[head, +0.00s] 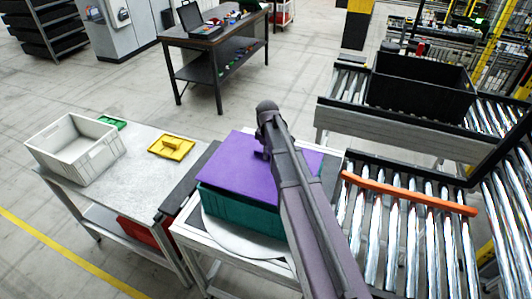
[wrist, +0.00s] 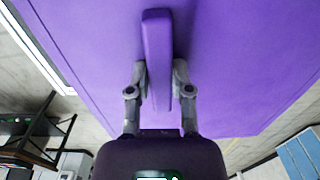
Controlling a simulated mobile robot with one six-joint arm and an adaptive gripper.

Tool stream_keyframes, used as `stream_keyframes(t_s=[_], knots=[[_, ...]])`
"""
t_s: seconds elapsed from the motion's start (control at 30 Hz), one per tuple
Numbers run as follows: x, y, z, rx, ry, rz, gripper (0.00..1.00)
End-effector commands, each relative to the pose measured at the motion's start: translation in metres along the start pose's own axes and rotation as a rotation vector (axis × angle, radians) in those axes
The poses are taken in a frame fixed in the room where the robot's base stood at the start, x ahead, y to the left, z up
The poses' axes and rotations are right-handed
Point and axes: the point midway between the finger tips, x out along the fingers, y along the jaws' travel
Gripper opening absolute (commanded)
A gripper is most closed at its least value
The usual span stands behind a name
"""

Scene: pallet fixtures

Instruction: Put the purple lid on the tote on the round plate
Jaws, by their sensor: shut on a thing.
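The purple lid (head: 240,165) is a flat rectangular panel over the teal tote (head: 240,213) in the head view. Its left and front edges lie close to the tote's rim; I cannot tell whether it rests on the rim or hangs just above. The tote stands on the pale round plate (head: 225,238), whose front edge shows. My gripper (wrist: 158,88) is shut on the upright purple handle (wrist: 157,45) of the lid, with a finger on each side. In the head view my arm hides the lid's right part and the tote's right side.
A grey table (head: 145,180) at left carries a grey crate (head: 75,150), a yellow lid (head: 172,147) and a green piece (head: 112,122). Roller conveyors at right hold a black tote (head: 420,88) and an orange bar (head: 410,193). A workbench (head: 215,45) stands behind.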

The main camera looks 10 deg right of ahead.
Motion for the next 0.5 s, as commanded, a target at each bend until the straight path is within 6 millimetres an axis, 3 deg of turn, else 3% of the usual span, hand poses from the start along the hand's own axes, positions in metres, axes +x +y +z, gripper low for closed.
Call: stream_keyframes(t_s=[0.2, 0.5], knots=[[0.016, 0.0, 0.0, 0.001, 0.0, 0.0, 0.0], [0.022, 0.001, 0.001, 0.001, 0.0, 0.0, 0.0]])
